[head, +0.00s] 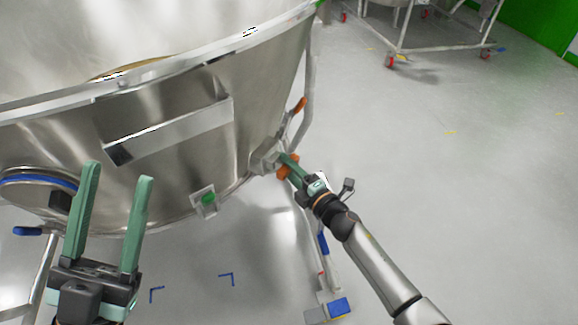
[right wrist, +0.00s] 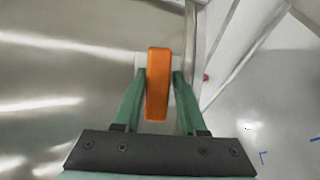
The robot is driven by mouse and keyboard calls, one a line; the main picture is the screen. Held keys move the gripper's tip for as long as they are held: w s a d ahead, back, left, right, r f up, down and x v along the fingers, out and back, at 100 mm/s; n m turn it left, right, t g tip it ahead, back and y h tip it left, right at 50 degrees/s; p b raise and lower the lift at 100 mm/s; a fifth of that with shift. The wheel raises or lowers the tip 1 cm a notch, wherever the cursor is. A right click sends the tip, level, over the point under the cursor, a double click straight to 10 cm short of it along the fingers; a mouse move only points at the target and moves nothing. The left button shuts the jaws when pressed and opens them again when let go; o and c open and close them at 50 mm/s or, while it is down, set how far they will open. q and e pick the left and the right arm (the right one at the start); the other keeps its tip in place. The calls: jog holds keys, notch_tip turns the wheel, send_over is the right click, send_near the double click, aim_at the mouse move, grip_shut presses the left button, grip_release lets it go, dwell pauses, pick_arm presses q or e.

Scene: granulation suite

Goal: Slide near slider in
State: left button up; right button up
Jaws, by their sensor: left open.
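The near slider's orange handle (head: 285,172) is at the lower right side of the steel vessel, on a small pale mount. The same handle (right wrist: 159,85) stands upright in the middle of the right wrist view. My right gripper (head: 288,163) has its green fingers on both sides of this handle, with the tips against it. My left gripper (head: 118,178) is open and empty in front of the vessel, at the lower left of the head view. A second orange handle (head: 301,105) is farther back along the vessel's side, clear of both grippers.
The steel vessel (head: 255,100) fills the upper left, with a flat bracket (head: 175,132) and a green-marked fitting (head: 208,199) on its wall. A frame leg with a blue-pedalled caster (head: 338,307) stands below. Open grey floor (head: 450,190) lies to the right.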

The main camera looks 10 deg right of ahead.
jog(key=shift+o, duration=0.4)
jog(key=shift+w+a+r, duration=0.15)
jog(key=shift+a+r, duration=0.25)
jog(key=shift+r, duration=0.2)
jog(key=shift+f, duration=0.1)
jog(key=shift+d+f, duration=0.1)
jog(key=shift+d, duration=0.05)
jog(key=shift+s+d, duration=0.25)
jog(key=shift+s, duration=0.25)
jog(key=p+v, duration=0.2)
jog(key=v, duration=0.9)
jog(key=shift+s+p, duration=0.2)
jog(key=shift+p, duration=0.1)
jog(key=shift+f, duration=0.15)
